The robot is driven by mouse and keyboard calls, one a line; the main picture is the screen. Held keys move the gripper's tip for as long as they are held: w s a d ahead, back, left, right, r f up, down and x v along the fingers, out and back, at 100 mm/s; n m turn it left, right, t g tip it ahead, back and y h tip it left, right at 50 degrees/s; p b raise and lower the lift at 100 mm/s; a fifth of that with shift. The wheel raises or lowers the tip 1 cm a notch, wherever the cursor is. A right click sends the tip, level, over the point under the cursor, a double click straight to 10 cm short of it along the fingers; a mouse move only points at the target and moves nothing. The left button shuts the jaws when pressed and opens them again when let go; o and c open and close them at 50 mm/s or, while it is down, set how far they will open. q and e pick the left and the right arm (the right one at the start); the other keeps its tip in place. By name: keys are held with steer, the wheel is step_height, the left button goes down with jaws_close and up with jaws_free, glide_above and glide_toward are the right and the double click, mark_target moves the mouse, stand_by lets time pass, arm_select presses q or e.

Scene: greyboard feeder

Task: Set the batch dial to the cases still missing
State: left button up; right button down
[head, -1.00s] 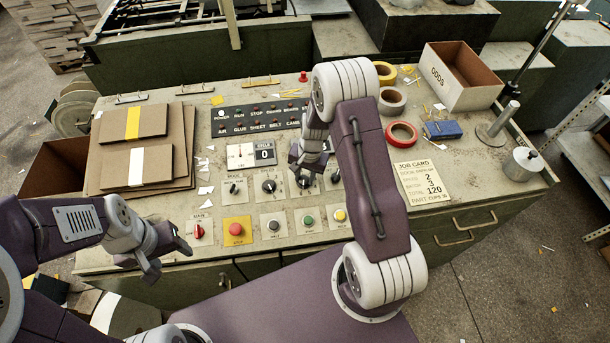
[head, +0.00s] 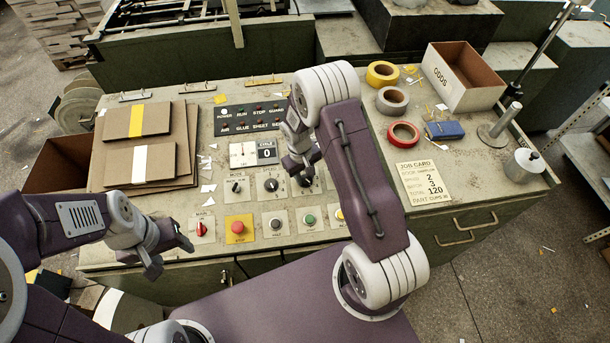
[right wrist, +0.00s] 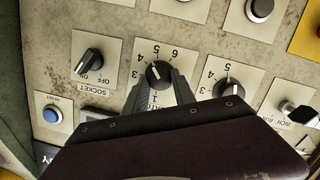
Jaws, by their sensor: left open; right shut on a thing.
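The batch dial (right wrist: 158,75) is a black knob on a cream plate with numbers around it, seen upside down in the right wrist view. My right gripper (right wrist: 160,88) is shut on this knob, one finger on each side. The knob's white mark seems to point near the 5. In the head view my right gripper (head: 302,168) is over the dial row and hides most of the batch dial. The job card (head: 420,184) shows 2, 3 and total 120; its small print is unclear. The cycle counter (head: 267,152) reads 0. My left gripper (head: 172,255) is open and empty, at the panel's front left.
The speed dial (head: 270,185) and socket switch (right wrist: 90,61) flank the batch dial. A red stop button (head: 238,228) and other buttons lie in front. Greyboard stacks (head: 184,180) are left; tape rolls (head: 403,134) and the odds box (head: 484,97) are right.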

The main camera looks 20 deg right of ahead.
steer(key=n+b, duration=0.1)
steer(key=n, duration=0.3)
steer(key=shift+a+f+h, duration=0.1)
steer(key=shift+a+h, duration=0.05)
steer(key=shift+h, duration=0.25)
steer(key=n+t+b, duration=0.1)
steer(key=n+b, duration=0.1)
steer(key=n, duration=0.3)
steer(key=shift+s+a+h, duration=0.1)
steer(key=shift+s+h, duration=0.05)
steer(key=shift+h, duration=0.15)
steer(key=n+t+b, duration=0.1)
steer(key=n+b, duration=0.2)
steer(key=n, duration=0.2)
steer(key=shift+s+f+h, duration=0.1)
steer(key=shift+s+h, duration=0.05)
steer(key=shift+h, duration=0.15)
steer(key=n+b, duration=0.2)
steer(key=n, duration=0.1)
steer(key=shift+s+t, duration=0.1)
steer(key=shift+t, duration=0.3)
steer(key=shift+n+b, duration=0.35)
steer(key=shift+n, duration=0.75)
steer(key=shift+r, duration=0.2)
steer(key=c, duration=1)
jaws_free()
steer(key=shift+c, duration=0.2)
steer(key=shift+s, duration=0.1)
